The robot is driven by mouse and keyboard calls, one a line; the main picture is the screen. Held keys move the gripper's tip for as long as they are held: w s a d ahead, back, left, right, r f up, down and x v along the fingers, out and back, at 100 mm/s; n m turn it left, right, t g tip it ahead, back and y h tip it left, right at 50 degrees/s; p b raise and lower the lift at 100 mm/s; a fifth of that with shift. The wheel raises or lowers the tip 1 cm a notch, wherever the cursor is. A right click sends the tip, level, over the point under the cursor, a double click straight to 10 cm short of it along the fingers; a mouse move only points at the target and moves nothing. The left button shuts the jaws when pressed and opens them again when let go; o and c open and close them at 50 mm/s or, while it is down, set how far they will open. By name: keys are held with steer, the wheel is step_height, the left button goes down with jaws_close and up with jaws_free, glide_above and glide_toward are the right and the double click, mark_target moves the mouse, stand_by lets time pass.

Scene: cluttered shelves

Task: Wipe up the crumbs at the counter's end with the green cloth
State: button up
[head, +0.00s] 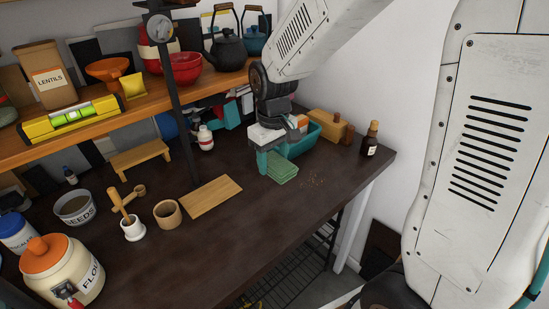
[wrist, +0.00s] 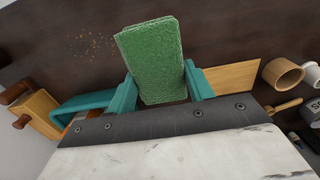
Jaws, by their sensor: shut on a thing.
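My gripper (wrist: 163,92) is shut on the green cloth (wrist: 150,50), a folded pad held between two teal fingers. In the head view the cloth (head: 283,172) is at or just above the dark counter (head: 255,225); I cannot tell if it touches. The crumbs (head: 314,180) are small tan specks scattered on the counter just right of the cloth, near the counter's right end. They also show in the wrist view (wrist: 100,46), to the left of the cloth and apart from it.
A cutting board (head: 210,197) lies left of the cloth. A dark post (head: 178,100) rises to the shelf. The counter in front of the crumbs is clear up to its edge.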

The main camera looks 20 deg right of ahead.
glide_above(298, 186)
step_height(298, 186, down, 3)
steer(key=shift+s+a+f, duration=0.1)
steer(key=shift+f, duration=2.85)
steer(key=shift+f, duration=0.55)
